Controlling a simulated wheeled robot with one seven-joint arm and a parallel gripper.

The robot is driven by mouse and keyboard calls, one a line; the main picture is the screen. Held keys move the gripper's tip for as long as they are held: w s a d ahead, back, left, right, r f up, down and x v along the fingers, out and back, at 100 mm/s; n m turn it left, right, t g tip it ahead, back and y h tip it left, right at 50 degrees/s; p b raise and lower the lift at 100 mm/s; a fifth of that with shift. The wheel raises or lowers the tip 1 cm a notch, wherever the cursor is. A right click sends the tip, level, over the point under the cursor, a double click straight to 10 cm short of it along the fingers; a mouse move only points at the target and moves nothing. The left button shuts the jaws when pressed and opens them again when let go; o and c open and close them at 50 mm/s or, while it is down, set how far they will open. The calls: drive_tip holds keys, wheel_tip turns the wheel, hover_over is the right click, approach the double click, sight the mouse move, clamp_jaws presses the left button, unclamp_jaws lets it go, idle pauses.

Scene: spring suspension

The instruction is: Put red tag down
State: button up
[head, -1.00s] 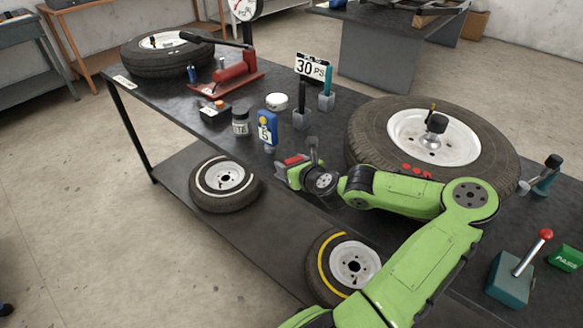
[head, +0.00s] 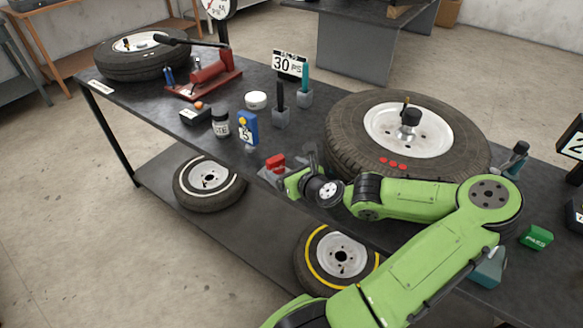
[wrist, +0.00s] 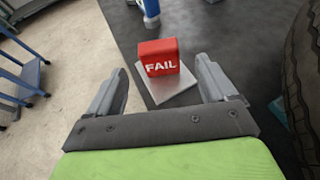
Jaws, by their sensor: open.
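The red tag (wrist: 160,57) is a small red block with FAIL in white on its face. It stands upright on a light grey square plate (wrist: 172,91) in the wrist view. In the head view the tag (head: 275,162) is on the table's near edge, partly behind my gripper (head: 290,170). My gripper (wrist: 162,76) is open, its two grey fingers apart. The tag is ahead of the gap between the fingers, and neither finger visibly touches it. Nothing is held.
A blue tag marked 5 (head: 248,128) and a grey jar (head: 220,124) stand left of the tag. A large tyre (head: 345,120) lies close on the right. A green PASS block (head: 537,238) is at far right. The table's front edge is close beside the plate.

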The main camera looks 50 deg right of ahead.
drive_tip(key=b+v, duration=0.2)
drive_tip(key=shift+s+d+b, duration=0.15)
drive_tip(key=shift+s+b, duration=0.2)
drive_tip(key=shift+s+a+r+b, duration=0.35)
drive_tip(key=shift+s+a+b, duration=0.15)
drive_tip(key=shift+b, duration=0.3)
drive_tip(key=w+a+f+n+g+y, duration=0.15)
drive_tip(key=a+f+n+g, duration=0.25)
drive_tip(key=a+n, duration=0.4)
drive_tip(key=a+f+n+g+y, duration=0.35)
drive_tip(key=a+n, duration=0.35)
drive_tip(key=n, duration=0.3)
drive_tip(key=s+a+r+n, duration=0.6)
drive_tip(key=r+n, duration=0.1)
drive_tip(key=n, duration=0.3)
drive_tip(key=s+a+r+n, duration=0.5)
drive_tip(key=r+n, duration=0.3)
drive_tip(key=n, duration=0.3)
drive_tip(key=shift+s+a+r+n+h, duration=0.3)
drive_tip(key=shift+s+a+h, duration=0.1)
drive_tip(key=shift+a, duration=0.3)
